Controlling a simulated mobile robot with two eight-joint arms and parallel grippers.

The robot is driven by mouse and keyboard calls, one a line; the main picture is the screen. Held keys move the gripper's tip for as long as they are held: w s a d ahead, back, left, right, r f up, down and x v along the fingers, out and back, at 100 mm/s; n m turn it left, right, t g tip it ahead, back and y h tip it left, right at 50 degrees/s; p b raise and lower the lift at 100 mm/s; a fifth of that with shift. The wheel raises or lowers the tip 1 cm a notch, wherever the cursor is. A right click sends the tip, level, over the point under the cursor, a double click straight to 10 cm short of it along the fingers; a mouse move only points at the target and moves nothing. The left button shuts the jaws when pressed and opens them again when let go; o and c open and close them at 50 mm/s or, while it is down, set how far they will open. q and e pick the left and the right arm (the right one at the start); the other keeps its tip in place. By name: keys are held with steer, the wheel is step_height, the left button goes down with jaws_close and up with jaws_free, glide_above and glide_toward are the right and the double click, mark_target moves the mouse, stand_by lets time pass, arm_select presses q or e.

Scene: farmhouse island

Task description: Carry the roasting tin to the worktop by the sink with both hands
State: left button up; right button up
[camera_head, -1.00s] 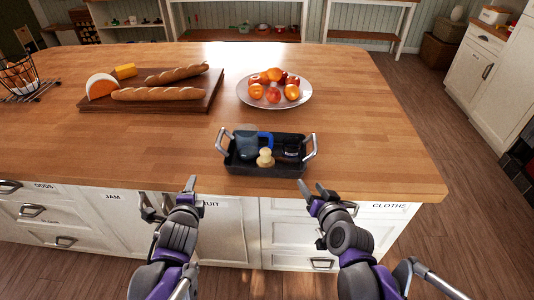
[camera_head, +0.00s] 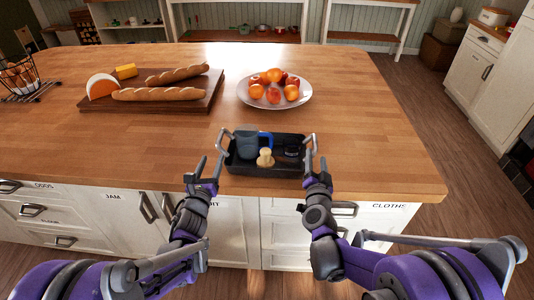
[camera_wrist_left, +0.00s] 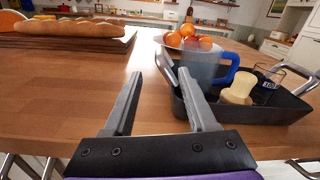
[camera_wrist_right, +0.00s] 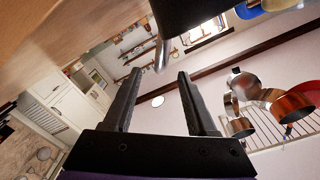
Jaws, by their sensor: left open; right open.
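The dark roasting tin (camera_head: 262,170) sits on the wooden island near its front edge, with a metal loop handle at each end. In it are a grey-blue jug with a blue handle (camera_head: 248,145), a pale wooden-looking piece (camera_head: 265,158) and a small glass (camera_wrist_left: 267,85). My left gripper (camera_head: 208,168) is open and empty, just left of the tin's left handle (camera_head: 223,140). My right gripper (camera_head: 316,168) is open beside the tin's right handle (camera_head: 310,145); in the right wrist view a metal handle (camera_wrist_right: 161,55) shows between and beyond the fingers. I cannot tell whether they touch.
A board (camera_head: 150,105) with baguettes and cheese lies at the back left of the island. A plate of fruit (camera_head: 275,92) stands behind the tin. The worktop right of the tin is clear. Cupboards (camera_head: 490,90) stand across the floor at right.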

mark_target(218, 139)
arm_select(q)
steer(key=w, duration=0.3)
steer(key=w+d, duration=0.1)
steer(key=w, duration=0.6)
steer(key=shift+d, duration=0.15)
arm_select(e)
steer(key=w, duration=0.3)
steer(key=w+d, duration=0.1)
steer(key=w, duration=0.6)
steer(key=shift+d, duration=0.15)
arm_select(q)
steer(key=shift+s, duration=0.1)
jaws_close()
arm_select(e)
steer(key=shift+s, duration=0.1)
jaws_close()
arm_select(q)
steer(key=shift+a, duration=0.25)
arm_select(e)
steer(key=shift+d, duration=0.2)
